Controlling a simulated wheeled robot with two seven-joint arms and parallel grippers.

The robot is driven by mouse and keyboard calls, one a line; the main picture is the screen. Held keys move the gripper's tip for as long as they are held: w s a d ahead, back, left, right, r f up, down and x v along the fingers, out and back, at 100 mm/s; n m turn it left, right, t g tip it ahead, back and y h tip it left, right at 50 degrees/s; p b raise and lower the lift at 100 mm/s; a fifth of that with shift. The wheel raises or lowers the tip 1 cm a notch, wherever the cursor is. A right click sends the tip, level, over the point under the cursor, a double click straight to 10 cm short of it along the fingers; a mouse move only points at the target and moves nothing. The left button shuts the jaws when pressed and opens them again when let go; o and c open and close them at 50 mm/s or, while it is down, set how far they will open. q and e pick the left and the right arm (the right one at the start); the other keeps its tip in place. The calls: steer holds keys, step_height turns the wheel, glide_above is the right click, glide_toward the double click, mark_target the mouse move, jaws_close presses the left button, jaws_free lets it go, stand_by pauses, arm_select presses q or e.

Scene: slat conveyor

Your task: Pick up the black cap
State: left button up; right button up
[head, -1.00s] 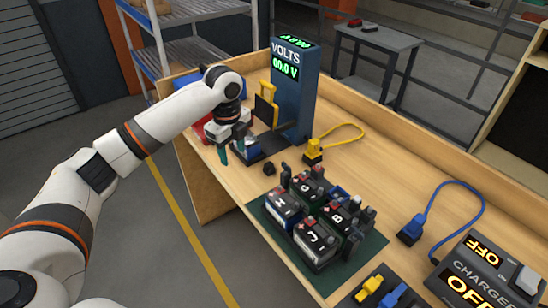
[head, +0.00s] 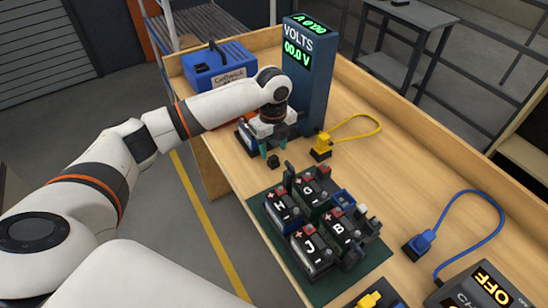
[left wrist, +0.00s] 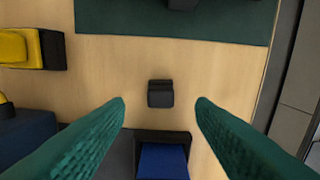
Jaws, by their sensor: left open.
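The small black cap (head: 273,161) lies on the wooden bench, between the dark green mat and the blue voltmeter post. In the left wrist view the black cap (left wrist: 160,94) sits near the middle, between and just beyond the tips of the two green fingers. My left gripper (head: 277,149) points down close to the cap, with its fingers apart and nothing between them. The left wrist view also shows the open fingers (left wrist: 161,104). I cannot tell the exact height gap to the cap. My right gripper is not in view.
The blue voltmeter post (head: 307,75) stands just behind my left gripper. A yellow plug (head: 321,148) with a looped cable lies right of it. Several batteries stand on the green mat (head: 320,290).

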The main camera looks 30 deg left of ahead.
mark_target(273, 157)
arm_select(q)
step_height(273, 157, down, 3)
steer(key=shift+s+f+p, duration=0.15)
steer(key=shift+p, duration=0.4)
steer(key=shift+f, duration=0.2)
steer(key=c, duration=1)
steer(key=shift+c, duration=0.2)
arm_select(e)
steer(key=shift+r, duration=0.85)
arm_select(q)
steer(key=shift+r, duration=0.1)
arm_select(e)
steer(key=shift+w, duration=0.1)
